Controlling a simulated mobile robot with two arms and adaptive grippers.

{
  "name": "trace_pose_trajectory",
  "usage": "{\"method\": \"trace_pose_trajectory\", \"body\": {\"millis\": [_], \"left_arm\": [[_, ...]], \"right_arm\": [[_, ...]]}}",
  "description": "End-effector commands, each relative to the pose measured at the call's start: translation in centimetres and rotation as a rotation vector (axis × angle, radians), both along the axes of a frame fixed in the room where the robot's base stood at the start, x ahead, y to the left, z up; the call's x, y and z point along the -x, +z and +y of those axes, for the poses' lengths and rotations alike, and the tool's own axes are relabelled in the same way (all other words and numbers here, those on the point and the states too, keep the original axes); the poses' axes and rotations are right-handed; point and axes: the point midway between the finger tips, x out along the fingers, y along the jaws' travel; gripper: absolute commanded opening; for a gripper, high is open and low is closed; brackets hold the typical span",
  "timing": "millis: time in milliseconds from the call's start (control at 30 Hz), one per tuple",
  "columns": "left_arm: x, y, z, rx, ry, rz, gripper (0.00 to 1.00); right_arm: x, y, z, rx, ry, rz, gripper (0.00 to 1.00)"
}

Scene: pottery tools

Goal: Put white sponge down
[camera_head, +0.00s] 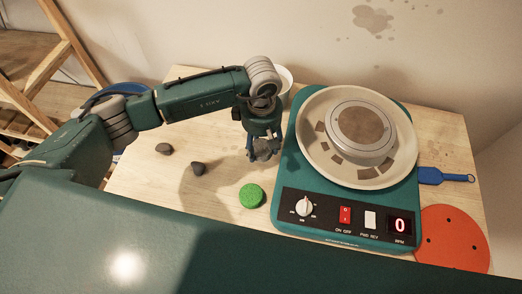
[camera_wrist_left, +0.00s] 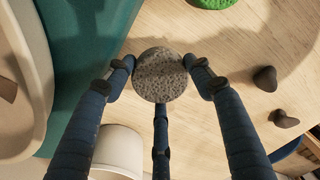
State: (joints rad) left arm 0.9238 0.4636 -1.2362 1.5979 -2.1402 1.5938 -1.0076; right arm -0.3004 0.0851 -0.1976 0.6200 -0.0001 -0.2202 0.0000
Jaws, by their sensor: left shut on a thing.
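My left gripper (camera_head: 263,152) is over the wooden table, between the green round sponge (camera_head: 252,195) and the white cup behind it. In the head view the held sponge is small, dark and partly hidden by the fingers. It seems to be held just above the table, but the exact gap cannot be told. My right gripper is not in view.
A teal pottery wheel (camera_head: 290,190) with a cream basin (camera_head: 310,135) stands close to the right. Two dark stones (camera_head: 198,168) lie to the left. A white cup (camera_head: 286,80) is behind. An orange disc (camera_head: 455,235) lies at right.

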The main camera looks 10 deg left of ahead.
Motion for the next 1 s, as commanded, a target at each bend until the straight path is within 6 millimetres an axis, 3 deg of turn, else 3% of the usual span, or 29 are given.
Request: {"method": "trace_pose_trajectory", "body": {"millis": [300, 733, 767, 800, 1000], "left_arm": [[0.1, -4.0, 0.0, -0.001, 0.001, 0.002, 0.41], [0.0, -4.8, 0.0, -0.001, 0.0, 0.0, 0.41], [0.0, -4.6, 0.0, -0.001, 0.0, 0.0, 0.57], [0.0, -4.6, 0.0, -0.001, 0.001, 0.0, 0.61], [0.0, -4.6, 0.1, -0.001, 0.001, 0.0, 0.61]], "right_arm": [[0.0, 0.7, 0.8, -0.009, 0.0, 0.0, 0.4], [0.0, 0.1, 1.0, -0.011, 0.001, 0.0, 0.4], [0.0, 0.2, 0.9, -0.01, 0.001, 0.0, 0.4], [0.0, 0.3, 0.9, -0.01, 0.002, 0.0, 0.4], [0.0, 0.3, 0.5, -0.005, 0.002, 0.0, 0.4]]}}
